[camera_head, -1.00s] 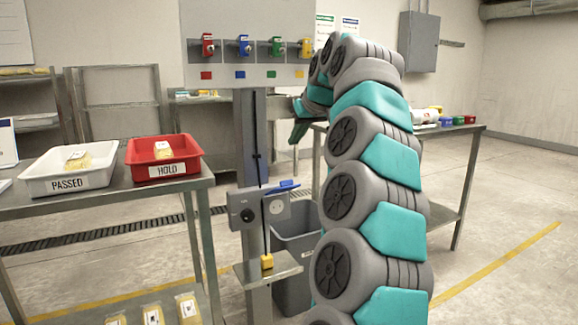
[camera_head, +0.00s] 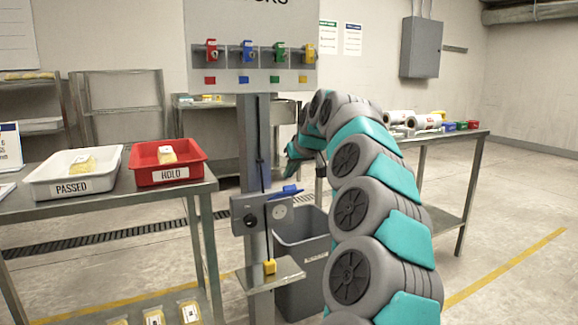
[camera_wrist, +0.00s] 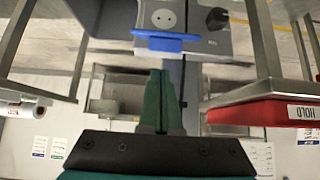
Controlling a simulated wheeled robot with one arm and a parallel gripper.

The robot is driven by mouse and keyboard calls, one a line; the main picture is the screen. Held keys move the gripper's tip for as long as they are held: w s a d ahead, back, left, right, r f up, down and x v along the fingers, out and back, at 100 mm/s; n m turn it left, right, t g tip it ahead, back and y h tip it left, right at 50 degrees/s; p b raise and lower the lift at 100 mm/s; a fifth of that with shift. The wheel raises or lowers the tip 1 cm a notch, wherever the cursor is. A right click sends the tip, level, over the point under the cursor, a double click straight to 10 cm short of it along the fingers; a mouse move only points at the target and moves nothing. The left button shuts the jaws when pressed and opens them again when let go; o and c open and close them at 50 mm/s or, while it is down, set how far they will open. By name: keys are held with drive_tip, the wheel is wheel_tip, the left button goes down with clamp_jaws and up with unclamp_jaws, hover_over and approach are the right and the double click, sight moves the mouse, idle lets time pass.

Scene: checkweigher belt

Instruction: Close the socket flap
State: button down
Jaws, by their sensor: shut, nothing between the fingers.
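The socket (camera_head: 280,212) is a pale round outlet on a grey panel (camera_head: 247,219) on the post. Its blue flap (camera_head: 286,191) is open and sticks out above the socket face. In the wrist view, which is upside down, the socket (camera_wrist: 163,18) shows at the top, with the flap (camera_wrist: 158,42) edge-on beside it. My gripper's green fingers (camera_wrist: 160,74) are shut and empty, pointing toward the flap. A gap seems to remain between the fingertips and the flap. In the head view the arm's end is above the flap, with the fingers hard to make out.
A black knob (camera_wrist: 217,19) is beside the socket. A small shelf (camera_head: 285,275) with a yellow block (camera_head: 269,267) is below it. A grey bin (camera_head: 303,240) stands behind. The red HOLD tray (camera_head: 190,174) is on the left table. Coloured padlocks hang on the board above.

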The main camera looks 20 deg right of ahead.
drive_tip(key=shift+s+f, duration=0.3)
drive_tip(key=shift+f, duration=0.35)
drive_tip(key=shift+s+f, duration=0.1)
drive_tip(key=shift+s+f+t+b, duration=0.2)
drive_tip(key=shift+t+b, duration=0.1)
drive_tip(key=shift+b, duration=0.6)
